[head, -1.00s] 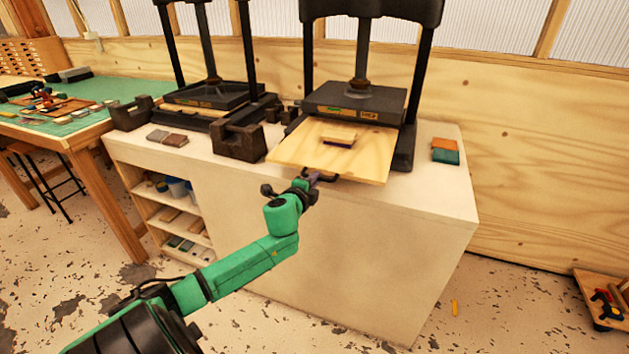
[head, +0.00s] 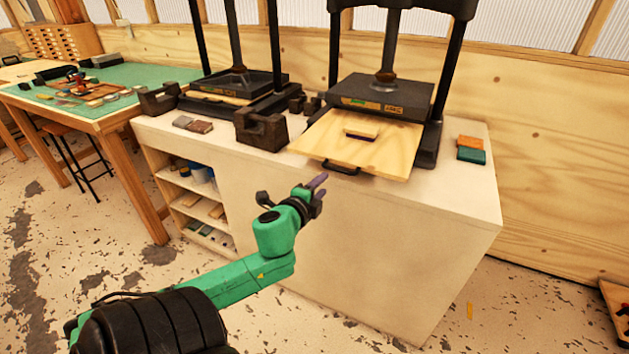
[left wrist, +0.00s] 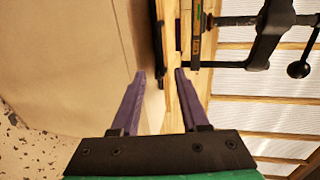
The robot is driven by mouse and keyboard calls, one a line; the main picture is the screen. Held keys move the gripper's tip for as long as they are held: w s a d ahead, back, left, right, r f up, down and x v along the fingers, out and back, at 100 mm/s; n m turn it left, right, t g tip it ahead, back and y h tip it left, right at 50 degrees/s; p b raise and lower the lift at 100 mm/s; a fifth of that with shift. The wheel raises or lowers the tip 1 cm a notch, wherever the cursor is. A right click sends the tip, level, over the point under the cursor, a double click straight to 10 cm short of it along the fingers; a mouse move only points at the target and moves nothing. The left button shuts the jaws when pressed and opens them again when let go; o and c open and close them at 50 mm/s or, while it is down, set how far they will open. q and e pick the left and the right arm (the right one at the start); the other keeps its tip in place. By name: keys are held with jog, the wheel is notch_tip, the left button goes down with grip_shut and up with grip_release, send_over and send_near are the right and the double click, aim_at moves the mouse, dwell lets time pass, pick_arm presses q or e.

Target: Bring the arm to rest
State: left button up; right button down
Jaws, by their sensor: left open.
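My left gripper (head: 318,188) is open and empty in front of the white bench, below and apart from the black handle (head: 341,170) of a pulled-out wooden board. In the left wrist view its two purple fingers (left wrist: 158,78) stand apart with nothing between them. My green left arm comes in from the lower left, bent at the elbow. My right gripper is not in view.
Two black presses stand on the white bench (head: 400,215): a left one (head: 235,80) and a right one (head: 382,93). Orange and teal blocks (head: 471,150) lie at the right. A green-topped table (head: 135,80) with a stool is at the left. The floor in front is clear.

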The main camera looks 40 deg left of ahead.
pick_arm(q)
jog(key=v, duration=0.4)
dwell(0.3)
jog(key=s+a+f+n+g, duration=0.2)
jog(key=s+f, duration=0.1)
jog(key=f, duration=0.8)
jog(key=s+a+f+n+g, duration=0.2)
jog(key=f+g, duration=0.1)
jog(key=f, duration=0.7)
jog(key=s+a+f+n+g, duration=0.1)
jog(key=s+f+n+g, duration=0.15)
jog(key=f, duration=0.85)
jog(key=s+d+f+n+g+h, duration=0.2)
jog(key=s+d+f, duration=0.2)
jog(key=s+f, duration=0.4)
jog(key=s+d+f+n+g+h, duration=0.1)
jog(key=s+d+f+g, duration=0.1)
jog(key=s+d+f, duration=0.5)
jog(key=s+d+f+n+g+h, duration=0.2)
jog(key=s+d+f, duration=0.5)
jog(key=s+f, duration=0.2)
jog(key=shift+s+d+f, duration=0.2)
jog(key=shift+s+f, duration=0.2)
jog(key=shift+s, duration=0.05)
